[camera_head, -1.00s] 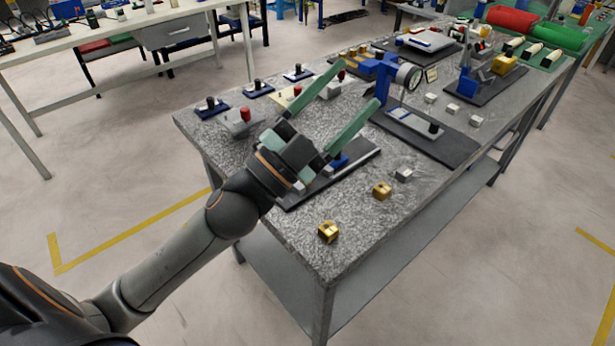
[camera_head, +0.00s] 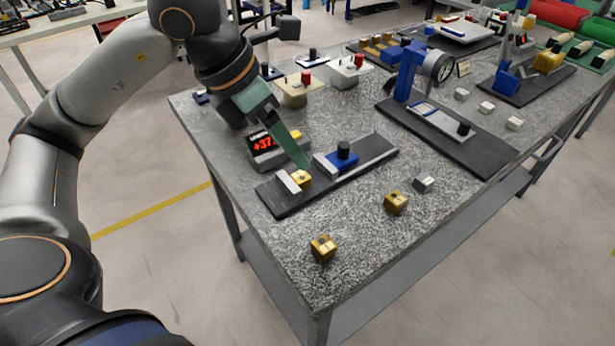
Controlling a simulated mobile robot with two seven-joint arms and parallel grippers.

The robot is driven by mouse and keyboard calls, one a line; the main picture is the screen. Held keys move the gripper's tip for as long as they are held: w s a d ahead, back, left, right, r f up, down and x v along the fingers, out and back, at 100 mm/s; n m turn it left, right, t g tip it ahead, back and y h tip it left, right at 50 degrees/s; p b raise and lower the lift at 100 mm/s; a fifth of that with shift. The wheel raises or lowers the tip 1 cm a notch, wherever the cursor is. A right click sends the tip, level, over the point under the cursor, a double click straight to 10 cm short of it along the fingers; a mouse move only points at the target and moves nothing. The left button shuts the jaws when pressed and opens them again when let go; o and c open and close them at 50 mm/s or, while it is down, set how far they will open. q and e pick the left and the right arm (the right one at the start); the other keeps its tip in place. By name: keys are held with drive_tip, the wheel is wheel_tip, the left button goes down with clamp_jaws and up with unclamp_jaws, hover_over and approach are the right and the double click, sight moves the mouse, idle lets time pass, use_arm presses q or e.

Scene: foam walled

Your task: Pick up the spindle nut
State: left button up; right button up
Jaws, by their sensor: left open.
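Small brass-coloured blocks, each with a dark mark on top, look like nuts; I cannot tell which one is the spindle nut. One brass block (camera_head: 323,248) lies near the table's front corner, and another brass block (camera_head: 396,202) lies to its right, farther back. A third brass block (camera_head: 301,180) sits in a dark slide fixture (camera_head: 283,203), beside a pale block. My left gripper (camera_head: 300,158) points down just behind this third block, open and with nothing seen in it. One green finger shows clearly; the other is mostly hidden. My right gripper is out of view.
A red-digit display (camera_head: 267,148) stands close behind the finger. A blue stand with a dial gauge (camera_head: 440,68) rises farther right on a black plate.

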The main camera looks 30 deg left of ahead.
use_arm(q)
drive_tip(key=a+y, duration=0.1)
drive_tip(key=a, duration=0.1)
drive_tip(key=b, duration=0.1)
hover_over(301, 176)
drive_tip(key=s+a, duration=0.1)
drive_tip(key=s, duration=0.2)
drive_tip(key=shift+n, duration=0.4)
drive_tip(key=f, duration=0.6)
drive_tip(key=shift+w, duration=0.2)
drive_tip(key=shift+w+d+f, duration=0.1)
drive_tip(key=shift+w+f, duration=0.1)
drive_tip(key=shift+f, duration=0.3)
drive_tip(key=b+x, duration=0.1)
drive_tip(key=x, duration=0.3)
drive_tip(key=shift+w+f, duration=0.2)
drive_tip(key=shift+f, duration=0.05)
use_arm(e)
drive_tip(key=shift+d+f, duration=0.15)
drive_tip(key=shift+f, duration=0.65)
use_arm(q)
clamp_jaws()
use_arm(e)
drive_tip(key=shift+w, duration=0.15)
use_arm(q)
drive_tip(key=shift+r, duration=0.1)
